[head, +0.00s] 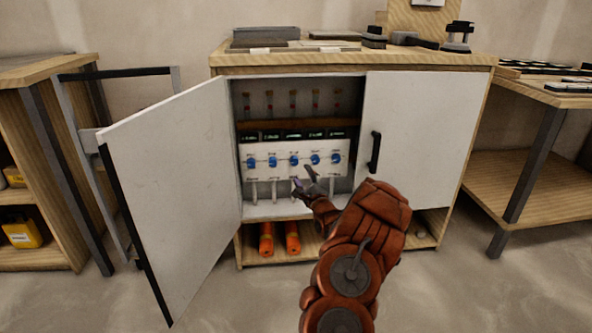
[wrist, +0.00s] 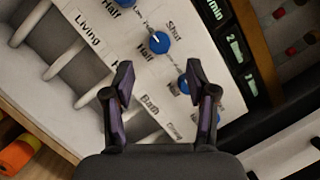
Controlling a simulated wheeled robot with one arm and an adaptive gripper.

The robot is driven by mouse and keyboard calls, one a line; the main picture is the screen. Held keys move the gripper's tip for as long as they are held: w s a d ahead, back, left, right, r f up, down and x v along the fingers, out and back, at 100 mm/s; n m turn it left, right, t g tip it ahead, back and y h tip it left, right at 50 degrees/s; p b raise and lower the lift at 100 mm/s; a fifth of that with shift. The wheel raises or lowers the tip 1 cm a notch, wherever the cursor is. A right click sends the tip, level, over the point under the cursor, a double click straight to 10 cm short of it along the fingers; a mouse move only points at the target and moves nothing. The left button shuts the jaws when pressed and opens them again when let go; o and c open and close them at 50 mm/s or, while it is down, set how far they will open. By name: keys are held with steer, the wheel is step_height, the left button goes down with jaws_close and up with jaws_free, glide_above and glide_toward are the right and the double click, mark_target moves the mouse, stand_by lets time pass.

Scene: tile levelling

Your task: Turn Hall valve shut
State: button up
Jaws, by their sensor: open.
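A white panel (head: 335,152) inside the open cabinet carries a row of several blue valve knobs. In the wrist view, one knob (wrist: 160,43) stands ahead of the jaws with "Half" and "Shut" marks beside it. Another knob (wrist: 183,85) sits close to the right finger, which partly covers it. "Living" and "Bath" labels are readable along the panel's lower edge. The label between them is largely hidden by my left finger, and I cannot read "Hall" on any knob. My gripper (head: 305,184) is open and empty in front of the panel, apart from the knobs.
The left cabinet door (head: 175,190) hangs open towards me; the right door (head: 415,140) is closed. Green displays (head: 293,135) sit above the knobs, white pipes (head: 274,190) below. Orange cylinders (head: 292,238) lie on the low shelf. Workbenches stand either side.

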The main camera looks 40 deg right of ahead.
mark_target(295, 162)
steer(key=b+x, duration=0.2)
steer(key=x, duration=0.3)
steer(key=shift+w+d+f, duration=0.1)
steer(key=shift+w+d, duration=0.05)
steer(key=shift+w, duration=0.2)
steer(key=shift+w+d+r+b, duration=0.25)
steer(key=shift+w+b, duration=0.15)
steer(key=shift+w, duration=0.2)
steer(key=shift+c, duration=0.2)
jaws_close()
steer(key=shift+r+n+p, duration=0.15)
steer(key=shift+n+p, duration=0.25)
steer(key=shift+p, duration=0.4)
